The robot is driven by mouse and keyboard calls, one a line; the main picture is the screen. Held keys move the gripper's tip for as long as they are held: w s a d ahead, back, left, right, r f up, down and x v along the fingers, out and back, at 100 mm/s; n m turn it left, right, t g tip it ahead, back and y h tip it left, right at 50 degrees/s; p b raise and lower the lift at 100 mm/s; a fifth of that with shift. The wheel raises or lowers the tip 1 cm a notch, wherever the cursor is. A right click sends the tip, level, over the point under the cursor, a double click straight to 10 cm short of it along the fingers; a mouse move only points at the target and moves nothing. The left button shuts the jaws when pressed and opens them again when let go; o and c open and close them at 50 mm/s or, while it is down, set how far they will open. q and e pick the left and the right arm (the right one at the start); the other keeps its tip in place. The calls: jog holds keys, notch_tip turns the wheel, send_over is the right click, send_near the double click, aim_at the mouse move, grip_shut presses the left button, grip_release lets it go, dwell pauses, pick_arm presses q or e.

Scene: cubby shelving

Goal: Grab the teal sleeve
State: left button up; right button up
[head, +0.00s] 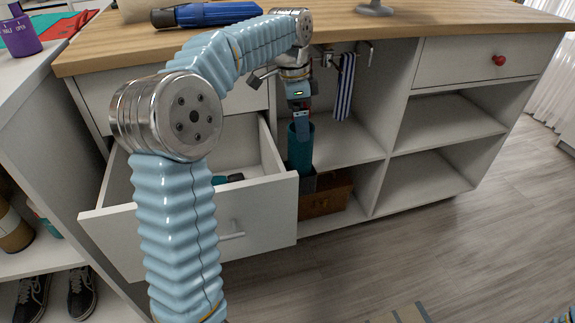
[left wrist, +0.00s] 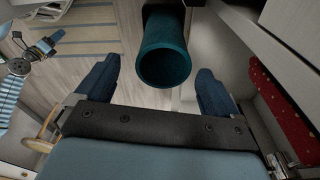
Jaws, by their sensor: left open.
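The teal sleeve (head: 300,150) is an upright hollow tube in the cabinet's open middle bay, just right of the pulled-out drawer. My left gripper (head: 302,118) hangs over it, pointing down, close to its top rim. In the left wrist view, the sleeve (left wrist: 165,62) shows its round open end between the two dark blue fingers of my left gripper (left wrist: 158,70). The fingers are open, with a visible gap on each side of the sleeve. The sleeve's lower end is partly hidden in the head view.
The open white drawer (head: 262,210) juts out left of the sleeve. A brown wooden box (head: 327,194) sits low beside it. A striped cloth (head: 345,88) hangs to the right. The wooden worktop (head: 440,22) is above. Empty shelves (head: 430,182) are on the right.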

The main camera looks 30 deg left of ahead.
aim_at(300, 159)
pick_arm(q)
notch_tip(300, 159, down, 7)
jog(key=b, duration=0.1)
jog(key=shift+w+b, duration=0.3)
jog(key=shift+w, duration=0.05)
jog(key=shift+d+f, duration=0.1)
jog(key=c, duration=1.3)
